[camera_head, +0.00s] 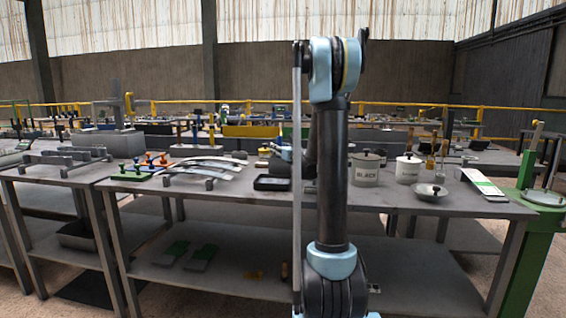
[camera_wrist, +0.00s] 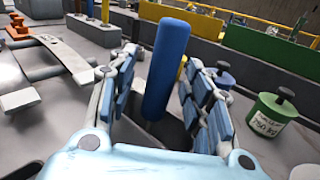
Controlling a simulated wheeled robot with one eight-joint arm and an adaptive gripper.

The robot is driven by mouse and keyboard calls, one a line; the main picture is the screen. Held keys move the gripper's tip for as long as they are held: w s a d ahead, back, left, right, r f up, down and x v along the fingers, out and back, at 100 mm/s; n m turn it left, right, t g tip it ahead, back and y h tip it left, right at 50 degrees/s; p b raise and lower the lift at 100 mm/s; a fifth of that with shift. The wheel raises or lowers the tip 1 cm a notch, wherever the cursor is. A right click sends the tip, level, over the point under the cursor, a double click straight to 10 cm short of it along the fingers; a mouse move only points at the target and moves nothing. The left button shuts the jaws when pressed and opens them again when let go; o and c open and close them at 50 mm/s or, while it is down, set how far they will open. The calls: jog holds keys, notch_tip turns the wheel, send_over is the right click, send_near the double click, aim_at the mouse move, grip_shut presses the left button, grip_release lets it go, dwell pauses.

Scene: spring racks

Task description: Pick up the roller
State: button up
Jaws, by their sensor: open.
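A blue upright cylinder that looks like the roller (camera_wrist: 167,62) stands in the middle of the wrist view, leaning slightly, with a darker lower end. My gripper (camera_wrist: 165,85) is open, with one blue-padded finger on each side of the cylinder. Gaps show between the pads and the cylinder, so it is not gripped. In the head view my gripper is largely hidden behind my arm; a light blue part of it (camera_head: 284,152) shows above the bench. I cannot make out the roller in the head view.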

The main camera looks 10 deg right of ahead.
jog(key=shift+w+a, duration=0.1)
jog(key=shift+w, duration=0.1)
grip_shut()
jog(key=shift+r, duration=0.15)
